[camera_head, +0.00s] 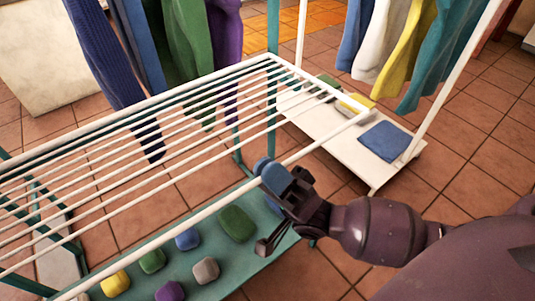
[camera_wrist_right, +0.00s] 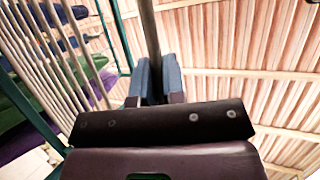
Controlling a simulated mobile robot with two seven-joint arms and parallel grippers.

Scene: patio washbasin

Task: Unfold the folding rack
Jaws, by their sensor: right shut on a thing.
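The folding rack has a wide wing of white parallel bars on a teal frame. Its front rail (camera_head: 320,145) runs from the bottom left up to the right corner. The bar panel lies spread out over the lower shelf. My right gripper (camera_head: 274,177) is shut on this front rail, with its blue pads around it. In the right wrist view the rail (camera_wrist_right: 150,35) passes between the blue finger pads (camera_wrist_right: 158,82), which hide the grip point. The rack's bars (camera_wrist_right: 60,65) show at the left there. My left gripper is not in view.
A teal lower shelf (camera_head: 240,266) under the bars holds several coloured lumps, such as a green one (camera_head: 237,224). Behind stands a white shelf (camera_head: 338,143) with a folded blue cloth (camera_head: 385,142). Clothes hang above. Tiled floor (camera_head: 465,150) is clear at the right.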

